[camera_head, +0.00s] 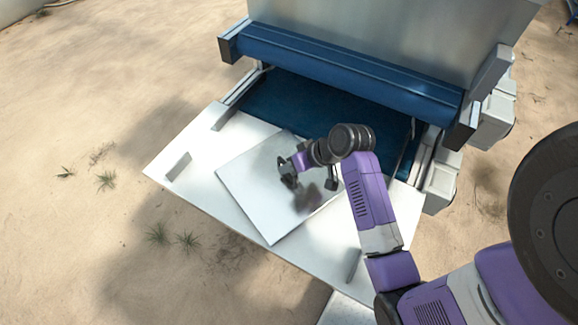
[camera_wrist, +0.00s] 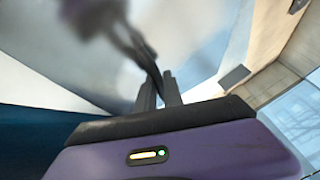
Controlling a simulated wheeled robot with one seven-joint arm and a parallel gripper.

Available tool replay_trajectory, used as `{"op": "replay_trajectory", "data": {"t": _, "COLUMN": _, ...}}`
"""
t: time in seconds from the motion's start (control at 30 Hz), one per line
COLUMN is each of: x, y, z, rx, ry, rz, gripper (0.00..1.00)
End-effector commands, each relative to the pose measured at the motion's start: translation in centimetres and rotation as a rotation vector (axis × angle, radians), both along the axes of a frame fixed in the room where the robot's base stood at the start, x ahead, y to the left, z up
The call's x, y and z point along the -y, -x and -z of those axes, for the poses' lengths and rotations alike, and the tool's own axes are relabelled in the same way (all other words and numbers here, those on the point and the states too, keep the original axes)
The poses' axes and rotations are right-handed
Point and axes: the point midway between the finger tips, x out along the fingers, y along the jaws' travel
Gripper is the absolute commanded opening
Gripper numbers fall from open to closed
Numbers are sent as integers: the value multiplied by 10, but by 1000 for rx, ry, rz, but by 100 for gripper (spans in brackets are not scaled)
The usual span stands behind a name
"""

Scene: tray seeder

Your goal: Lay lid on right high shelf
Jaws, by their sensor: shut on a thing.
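The lid (camera_head: 248,190) is a flat, square, shiny pale plate in the head view, turned at an angle over the white table (camera_head: 185,137). My gripper (camera_head: 288,180) is at the lid's upper face, near its middle, and is shut on it. The exact grip point is hidden. In the wrist view my two fingers (camera_wrist: 160,92) are close together against the blurred grey lid (camera_wrist: 195,35), which mirrors them. I cannot tell whether the lid touches the table or hangs just above it. I cannot make out a right high shelf.
A blue belt (camera_head: 285,98) runs from the table under a blue crossbar (camera_head: 340,75) of the seeder. A small upright block (camera_head: 178,166) stands at the table's left, another (camera_head: 354,265) at its front right. Grey boxes (camera_head: 440,180) flank the right side. Open sand lies left.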

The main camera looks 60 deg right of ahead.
Motion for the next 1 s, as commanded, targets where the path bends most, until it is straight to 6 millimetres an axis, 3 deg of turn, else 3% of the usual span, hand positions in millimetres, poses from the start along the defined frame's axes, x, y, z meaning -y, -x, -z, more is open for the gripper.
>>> {"op": "replay_trajectory", "data": {"t": 0.13, "x": 0, "y": 0, "z": -1, "rx": 1, "ry": 1, "rz": 0, "gripper": 0}}
{"op": "replay_trajectory", "data": {"t": 0.17, "x": 0, "y": 0, "z": 0, "rx": -1, "ry": 0, "rz": 0, "gripper": 17}}
{"op": "replay_trajectory", "data": {"t": 0.23, "x": 0, "y": 0, "z": 0, "rx": -1, "ry": 0, "rz": 0, "gripper": 31}}
{"op": "replay_trajectory", "data": {"t": 0.27, "x": 0, "y": 0, "z": 0, "rx": -1, "ry": 0, "rz": 0, "gripper": 33}}
{"op": "replay_trajectory", "data": {"t": 0.67, "x": 1, "y": 3, "z": -5, "rx": 2, "ry": 1, "rz": 1, "gripper": 33}}
{"op": "replay_trajectory", "data": {"t": 1.0, "x": 5, "y": 39, "z": -55, "rx": 2, "ry": 2, "rz": 2, "gripper": 33}}
